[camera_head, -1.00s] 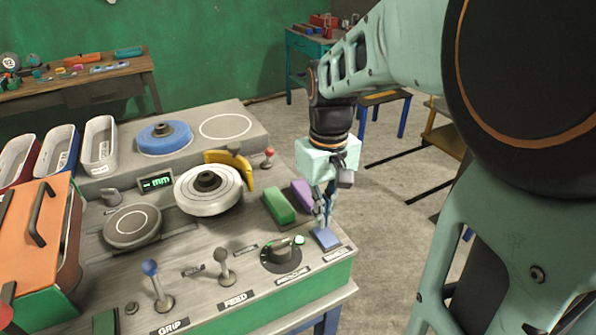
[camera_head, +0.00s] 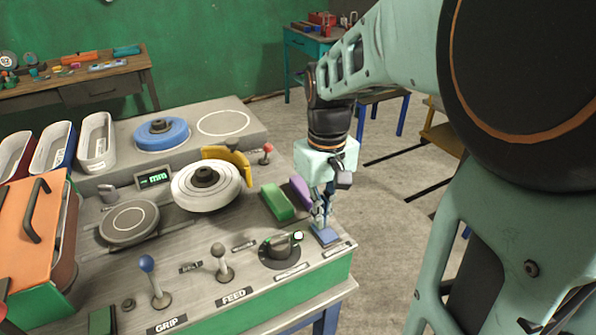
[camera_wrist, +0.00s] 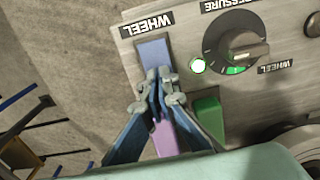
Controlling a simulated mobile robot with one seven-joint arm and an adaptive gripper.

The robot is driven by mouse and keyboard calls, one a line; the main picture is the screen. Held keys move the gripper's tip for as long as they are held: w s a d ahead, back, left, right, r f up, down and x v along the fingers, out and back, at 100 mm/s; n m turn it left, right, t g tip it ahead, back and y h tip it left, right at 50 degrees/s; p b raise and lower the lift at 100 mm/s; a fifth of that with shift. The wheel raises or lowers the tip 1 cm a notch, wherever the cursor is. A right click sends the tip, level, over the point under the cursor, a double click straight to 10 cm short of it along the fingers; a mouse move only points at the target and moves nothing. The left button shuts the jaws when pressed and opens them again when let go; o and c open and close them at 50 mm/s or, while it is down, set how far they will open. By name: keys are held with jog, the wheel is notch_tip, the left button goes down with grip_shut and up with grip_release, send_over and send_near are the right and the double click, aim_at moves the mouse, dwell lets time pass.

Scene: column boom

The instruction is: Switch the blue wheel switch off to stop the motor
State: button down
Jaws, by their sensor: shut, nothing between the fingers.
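The blue wheel switch (camera_head: 327,237) is a flat blue rocker at the right front corner of the control panel. In the wrist view the switch (camera_wrist: 153,50) lies beside an upside-down WHEEL label. My gripper (camera_head: 321,224) is shut and empty, pointing down at the switch's far end. In the wrist view my gripper (camera_wrist: 159,80) covers that end; I cannot tell whether the tips touch it. A small round lamp (camera_wrist: 198,65) beside the dial glows white. The pale grinding wheel (camera_head: 207,188) stands on the panel; I cannot tell whether it turns.
A green block (camera_head: 278,202) and a purple block (camera_head: 301,192) sit close behind the switch. The black pressure dial (camera_head: 279,246) is just left of it. Levers with a grey knob (camera_head: 218,250) and a blue knob (camera_head: 147,264) stand further left. Open floor lies right.

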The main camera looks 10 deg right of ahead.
jog(key=shift+f, duration=0.15)
notch_tip(320, 180, up, 7)
jog(key=p, duration=0.6)
dwell(0.6)
